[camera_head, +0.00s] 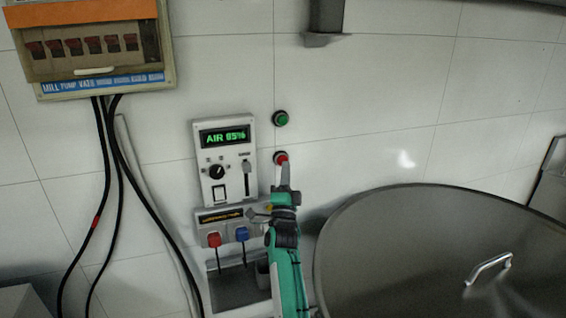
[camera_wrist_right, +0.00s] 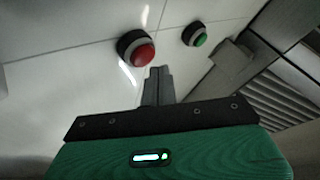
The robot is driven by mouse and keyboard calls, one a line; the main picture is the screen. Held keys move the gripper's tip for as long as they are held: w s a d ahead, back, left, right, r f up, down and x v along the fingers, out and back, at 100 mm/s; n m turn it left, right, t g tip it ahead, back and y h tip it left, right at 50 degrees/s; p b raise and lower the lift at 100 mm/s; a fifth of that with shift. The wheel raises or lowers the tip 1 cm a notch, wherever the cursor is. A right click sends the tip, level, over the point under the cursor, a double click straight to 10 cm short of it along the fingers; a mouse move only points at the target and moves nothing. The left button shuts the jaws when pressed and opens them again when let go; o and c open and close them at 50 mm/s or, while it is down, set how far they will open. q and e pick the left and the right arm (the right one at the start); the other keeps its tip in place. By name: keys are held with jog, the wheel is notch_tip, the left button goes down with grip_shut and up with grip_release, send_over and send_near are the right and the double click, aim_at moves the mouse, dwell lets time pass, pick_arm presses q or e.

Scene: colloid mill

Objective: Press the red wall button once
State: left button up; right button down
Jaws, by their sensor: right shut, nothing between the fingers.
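The red wall button (camera_head: 281,157) sits on the white tiled wall, below a green button (camera_head: 281,118). My right gripper (camera_head: 286,170) is shut and empty, and its tip is just below the red button in the head view, overlapping its lower edge. In the right wrist view the red button (camera_wrist_right: 139,52) is a domed cap in a black collar, ahead and to the left of the shut fingertips (camera_wrist_right: 158,72). There a gap shows between the fingertips and the cap; whether they touch cannot be told. My left gripper is not in view.
A breaker box (camera_head: 90,45) with hanging cables is at upper left. A large metal lid (camera_head: 420,250) fills the lower right.

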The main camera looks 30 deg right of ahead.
dwell(0.8)
jog(key=shift+w+d+b, duration=0.15)
jog(key=shift+w+b, duration=0.2)
jog(key=shift+w, duration=0.1)
jog(key=shift+w+b, duration=0.3)
jog(key=shift+w, duration=0.05)
dwell(0.6)
jog(key=shift+s, duration=0.1)
jog(key=shift+s+p, duration=0.3)
jog(key=shift+s, duration=0.4)
jog(key=s+p, duration=0.1)
jog(key=s, duration=0.1)
jog(key=s+a+p, duration=0.1)
jog(key=s, duration=0.2)
jog(key=shift+a, duration=0.2)
